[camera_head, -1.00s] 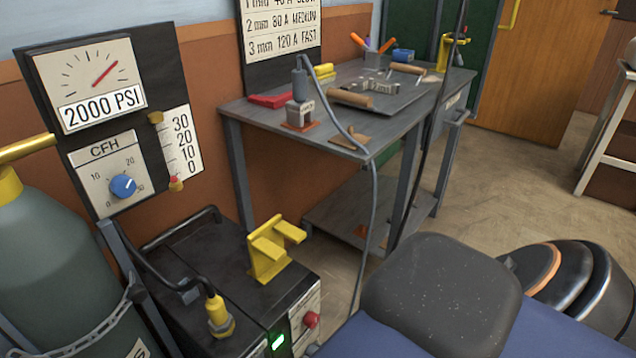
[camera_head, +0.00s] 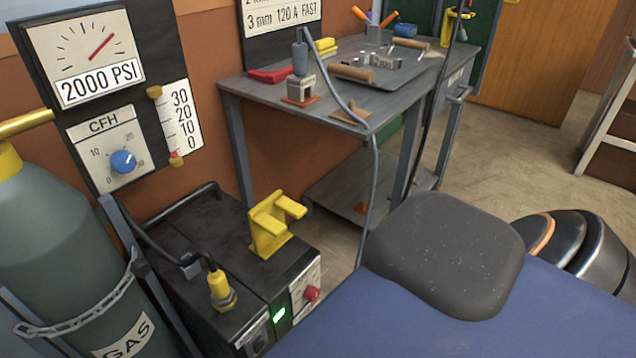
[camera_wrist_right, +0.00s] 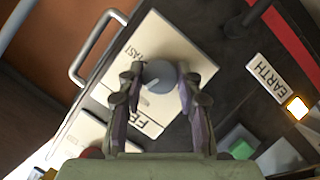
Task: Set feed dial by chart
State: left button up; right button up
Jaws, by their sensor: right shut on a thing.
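The feed dial is a grey round knob (camera_wrist_right: 160,75) with a white pointer line, on a cream plate (camera_wrist_right: 170,35) in the right wrist view. The line points to the lower left of that picture. Partly hidden lettering on the plate starts with "FE", and a word like "FAST" shows near the knob. My right gripper (camera_wrist_right: 160,82) has its fingers on both sides of the knob and is shut on it. My left gripper is in no view.
Near the dial are a metal handle (camera_wrist_right: 90,48), an "EARTH" label (camera_wrist_right: 271,79), a lit lamp (camera_wrist_right: 298,107) and a green button (camera_wrist_right: 238,140). The head view shows a tool-covered table (camera_head: 240,88), a gas cylinder (camera_head: 55,235) and a black machine (camera_head: 195,245).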

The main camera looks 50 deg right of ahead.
jog(key=shift+n+t+h, duration=0.3)
jog(key=shift+n+h, duration=0.3)
jog(key=shift+n, duration=0.7)
dwell(0.4)
jog(key=o, duration=1.2)
jog(key=shift+c, duration=0.2)
jog(key=shift+s+a, duration=0.1)
jog(key=shift+s, duration=0.05)
jog(key=v, duration=0.7)
jog(key=shift+s+a, duration=0.1)
jog(key=shift+s, duration=0.05)
